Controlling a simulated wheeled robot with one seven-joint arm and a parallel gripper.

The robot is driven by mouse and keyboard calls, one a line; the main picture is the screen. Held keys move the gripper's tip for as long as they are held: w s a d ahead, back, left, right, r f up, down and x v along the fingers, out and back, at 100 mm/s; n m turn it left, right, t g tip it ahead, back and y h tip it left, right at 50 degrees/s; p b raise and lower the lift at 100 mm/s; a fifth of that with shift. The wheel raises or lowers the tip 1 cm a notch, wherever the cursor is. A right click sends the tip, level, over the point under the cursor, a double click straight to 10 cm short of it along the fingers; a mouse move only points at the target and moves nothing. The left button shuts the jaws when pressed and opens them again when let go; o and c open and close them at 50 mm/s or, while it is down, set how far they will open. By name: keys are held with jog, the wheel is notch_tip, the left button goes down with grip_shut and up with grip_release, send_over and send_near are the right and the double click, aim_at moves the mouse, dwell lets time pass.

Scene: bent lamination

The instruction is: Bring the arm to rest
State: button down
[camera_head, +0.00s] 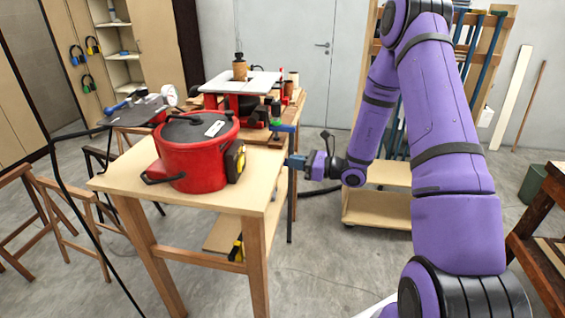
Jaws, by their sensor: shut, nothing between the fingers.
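My gripper (296,160) is at the end of my purple arm, which reaches in from the right side of the view. It points left and is shut and empty. Its fingertips are just off the right edge of the wooden table (259,180), near the table's back right corner. The gripper looks small here, and I cannot tell whether it touches anything. The arm is bent, with its elbow high at the top right.
A red pot (194,160) stands on the table with a dark cable running off left. A router table (243,84) is on a bench behind. Wooden trestles (62,215) stand left, a wooden cart (376,207) behind my arm, and a dark wooden frame (540,225) right. Grey floor lies between.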

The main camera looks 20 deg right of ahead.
jog(key=shift+s+d, duration=0.15)
jog(key=shift+d, duration=0.1)
dwell(0.3)
jog(key=s+a+r+n+g+h, duration=0.1)
jog(key=s+a+r+n+g, duration=0.5)
jog(key=s+r+n, duration=0.15)
jog(key=s+a+r+n+g+h, duration=0.1)
jog(key=s+a+r+n+g, duration=0.4)
jog(key=s+r+n, duration=0.3)
jog(key=s+d+r+n+t+h, duration=0.2)
jog(key=s+r+n+h, duration=0.3)
jog(key=s, duration=0.4)
jog(key=s+d+r+n+t+h, duration=0.2)
jog(key=s+d+r+n+h, duration=0.2)
jog(key=s, duration=0.5)
notch_tip(320, 180, up, 3)
jog(key=n+h, duration=0.1)
jog(key=h, duration=0.1)
jog(key=shift+n+t+h, duration=0.3)
jog(key=shift+n, duration=0.05)
jog(key=shift+s+a, duration=0.1)
jog(key=shift+a, duration=0.05)
